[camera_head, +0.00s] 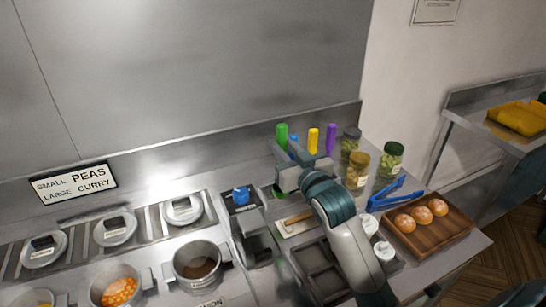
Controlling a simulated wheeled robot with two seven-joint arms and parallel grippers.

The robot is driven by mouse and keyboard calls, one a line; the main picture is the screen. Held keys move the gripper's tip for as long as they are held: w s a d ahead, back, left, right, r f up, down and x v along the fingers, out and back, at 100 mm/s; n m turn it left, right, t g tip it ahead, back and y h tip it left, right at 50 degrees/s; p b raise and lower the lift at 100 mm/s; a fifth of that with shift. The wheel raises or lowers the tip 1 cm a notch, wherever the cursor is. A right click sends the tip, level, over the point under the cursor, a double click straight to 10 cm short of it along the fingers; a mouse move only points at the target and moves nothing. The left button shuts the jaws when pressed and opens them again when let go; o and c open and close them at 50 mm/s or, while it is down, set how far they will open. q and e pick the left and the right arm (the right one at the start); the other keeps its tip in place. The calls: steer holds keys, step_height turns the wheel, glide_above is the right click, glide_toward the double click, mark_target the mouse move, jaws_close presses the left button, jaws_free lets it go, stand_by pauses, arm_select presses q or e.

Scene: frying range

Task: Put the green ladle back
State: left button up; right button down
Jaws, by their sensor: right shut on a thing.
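The green ladle's upright handle (282,135) rises just behind my right gripper (281,180), with a bit of green showing below the gripper too. My right gripper is shut on the green ladle; its fingers and the ladle's middle are largely hidden by the gripper body. My left gripper is not in view.
Glass jars (358,170) stand right of my arm. Blue tongs (394,194) lie behind a wooden tray (437,227) of buns. Left are a metal holder with a blue-topped item (241,196), a pot of brown food (198,262) and an orange-filled pot (118,291).

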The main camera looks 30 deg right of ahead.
steer(key=w+f+p, duration=0.1)
steer(key=w+f, duration=0.2)
steer(key=w, duration=0.2)
steer(key=shift+w+d, duration=0.15)
steer(key=shift+w, duration=0.1)
steer(key=shift+f, duration=0.15)
steer(key=shift+f+p, duration=0.75)
steer(key=shift+f, duration=1.35)
steer(key=c, duration=1.5)
jaws_free()
steer(key=shift+c, duration=0.2)
steer(key=shift+s, duration=0.1)
